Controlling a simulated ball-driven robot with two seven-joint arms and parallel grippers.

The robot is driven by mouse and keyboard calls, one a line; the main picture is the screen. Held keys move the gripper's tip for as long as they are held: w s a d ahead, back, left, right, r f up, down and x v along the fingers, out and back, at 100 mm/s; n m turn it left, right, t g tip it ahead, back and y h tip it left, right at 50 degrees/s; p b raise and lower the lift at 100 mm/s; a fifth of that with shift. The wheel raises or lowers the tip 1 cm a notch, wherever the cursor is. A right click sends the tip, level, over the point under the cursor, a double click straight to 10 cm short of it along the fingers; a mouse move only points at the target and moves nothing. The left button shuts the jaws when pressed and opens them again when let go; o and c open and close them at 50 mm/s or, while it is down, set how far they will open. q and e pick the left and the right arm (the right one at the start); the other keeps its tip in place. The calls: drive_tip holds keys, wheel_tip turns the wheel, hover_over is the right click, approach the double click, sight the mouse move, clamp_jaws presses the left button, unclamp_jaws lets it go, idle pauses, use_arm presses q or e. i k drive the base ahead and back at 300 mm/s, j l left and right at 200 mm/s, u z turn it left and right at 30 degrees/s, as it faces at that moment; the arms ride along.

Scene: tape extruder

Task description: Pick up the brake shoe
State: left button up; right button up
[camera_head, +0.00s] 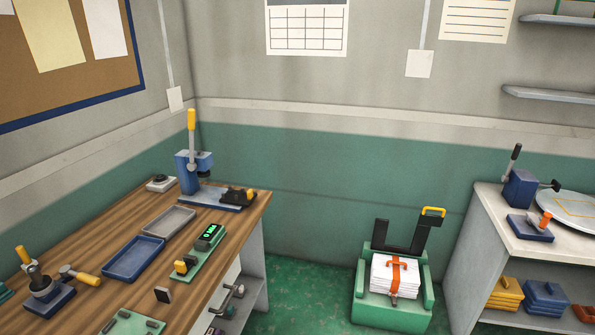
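A small dark block with a pale edge (162,295) stands on the wooden workbench (150,232), near its front edge. It may be the brake shoe, but it is too small to be sure. It sits apart from the green board (200,250) with a lit display and from the pale green plate (133,323) at the bottom. Neither of my grippers is in view.
A blue tray (132,260) and a grey tray (168,222) lie on the workbench. A blue lever press (192,172) stands at its back. A green floor unit (393,310) holds stacked white sheets.

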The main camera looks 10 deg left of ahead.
sight(162, 294)
drive_tip(key=u, duration=1.25)
